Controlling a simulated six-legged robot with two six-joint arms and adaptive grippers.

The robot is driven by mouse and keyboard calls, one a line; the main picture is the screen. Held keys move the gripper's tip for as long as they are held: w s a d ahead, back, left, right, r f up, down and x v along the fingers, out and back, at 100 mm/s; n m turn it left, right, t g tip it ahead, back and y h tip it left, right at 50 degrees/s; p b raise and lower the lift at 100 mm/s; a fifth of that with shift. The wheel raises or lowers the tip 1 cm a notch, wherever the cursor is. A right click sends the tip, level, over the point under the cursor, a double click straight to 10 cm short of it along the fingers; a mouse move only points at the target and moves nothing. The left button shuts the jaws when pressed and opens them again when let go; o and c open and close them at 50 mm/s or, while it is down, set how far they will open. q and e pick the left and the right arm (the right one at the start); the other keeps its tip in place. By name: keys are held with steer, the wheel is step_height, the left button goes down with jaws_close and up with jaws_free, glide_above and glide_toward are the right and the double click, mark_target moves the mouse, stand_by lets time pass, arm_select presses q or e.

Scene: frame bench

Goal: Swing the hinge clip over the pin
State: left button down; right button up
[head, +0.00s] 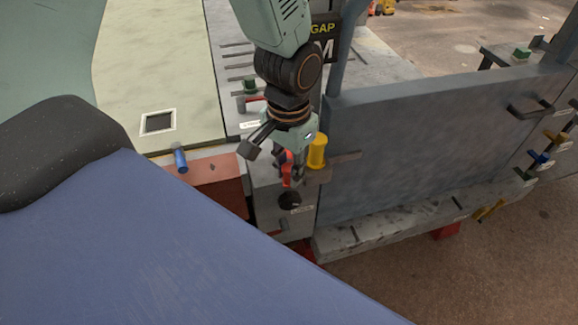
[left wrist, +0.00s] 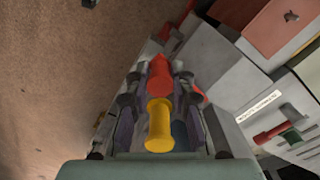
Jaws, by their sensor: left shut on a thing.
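My left gripper (head: 272,156) reaches down at the corner of the grey bench in the head view. It is shut on a small red piece (head: 287,170), which looks like the hinge clip; in the left wrist view this red piece (left wrist: 160,78) lies between the fingertips. A yellow spool-shaped post (head: 317,150), possibly the pin, stands just right of the gripper. In the left wrist view the yellow post (left wrist: 159,128) shows below the red piece. The fingers hide part of the red piece, and I cannot tell whether it touches the post. My right gripper is not in view.
A dark round knob (head: 290,199) sits on the bench's front face below the gripper. A tall grey panel (head: 430,145) stands right of it. A blue peg (head: 180,160) sticks up at the left. A red handle with a green block (head: 250,90) lies behind.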

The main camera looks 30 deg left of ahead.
arm_select(q)
steer(key=shift+s+a, duration=0.1)
steer(key=a+m+p, duration=0.1)
steer(key=m, duration=0.1)
steer(key=a+m+p, duration=0.1)
steer(key=m, duration=0.2)
steer(key=s+a+m+p, duration=0.1)
steer(key=m+p, duration=0.1)
steer(key=m, duration=0.1)
steer(key=shift+a+r, duration=0.1)
steer(key=shift+r, duration=0.05)
steer(key=m, duration=0.1)
steer(key=a+m+p, duration=0.1)
steer(key=m+p, duration=0.1)
steer(key=shift+w+a+m, duration=0.2)
steer(key=shift+a+m, duration=0.05)
steer(key=shift+m, duration=0.15)
steer(key=shift+w+a+m+p, duration=0.3)
steer(key=shift+m+p, duration=0.3)
steer(key=shift+m, duration=0.2)
steer(key=shift+w+a+m+p, duration=0.15)
steer(key=shift+a+m+p, duration=0.15)
steer(key=shift+m+p, duration=0.4)
steer(key=c, duration=1.1)
jaws_free()
steer(key=shift+s, duration=0.1)
